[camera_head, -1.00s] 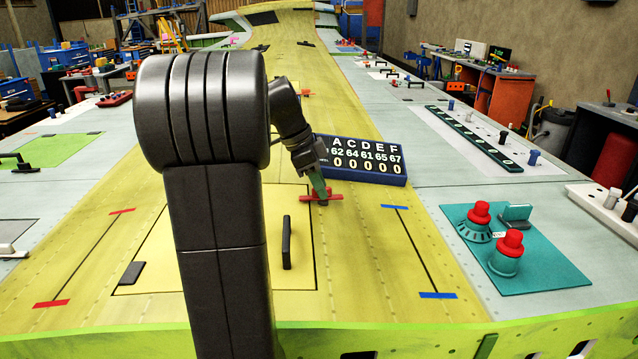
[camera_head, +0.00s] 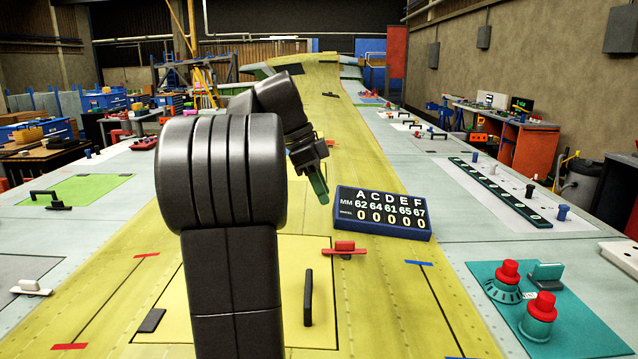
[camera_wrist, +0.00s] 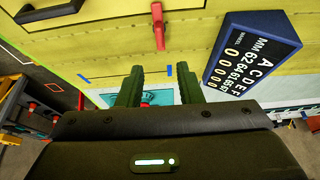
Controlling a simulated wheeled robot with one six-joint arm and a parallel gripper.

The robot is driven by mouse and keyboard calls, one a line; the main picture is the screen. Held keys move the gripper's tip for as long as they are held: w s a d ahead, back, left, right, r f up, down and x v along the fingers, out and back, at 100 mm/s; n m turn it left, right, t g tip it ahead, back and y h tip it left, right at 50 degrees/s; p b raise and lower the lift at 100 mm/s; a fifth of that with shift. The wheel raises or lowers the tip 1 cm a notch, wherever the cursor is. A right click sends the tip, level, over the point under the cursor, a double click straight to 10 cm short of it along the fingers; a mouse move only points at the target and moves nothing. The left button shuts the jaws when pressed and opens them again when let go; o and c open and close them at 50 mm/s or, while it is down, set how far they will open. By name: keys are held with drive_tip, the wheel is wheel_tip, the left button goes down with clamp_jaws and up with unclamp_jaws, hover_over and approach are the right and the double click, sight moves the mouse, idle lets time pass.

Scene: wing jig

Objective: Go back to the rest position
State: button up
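My gripper (camera_head: 318,190) hangs above the yellow wing panel, left of the counter board (camera_head: 383,212), with its green fingers pointing down. In the wrist view my gripper's two green fingers (camera_wrist: 159,85) stand apart with nothing held between them. The red latch (camera_head: 345,248) lies on the panel below the fingers, apart from them. The latch also shows in the wrist view (camera_wrist: 158,25), beyond the fingertips. The counter board is dark blue with white letters and a row of zeros.
A black handle (camera_head: 308,298) stands on the panel lid. A teal plate (camera_head: 580,325) with red-topped knobs is at the right. A long green strip (camera_head: 498,192) with pegs lies farther back on the right. The air around the gripper looks free.

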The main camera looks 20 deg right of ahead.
sight(344, 241)
drive_tip(key=shift+a+r, duration=0.2)
drive_tip(key=shift+r, duration=0.3)
drive_tip(key=x, duration=1.4)
drive_tip(key=shift+r, duration=0.15)
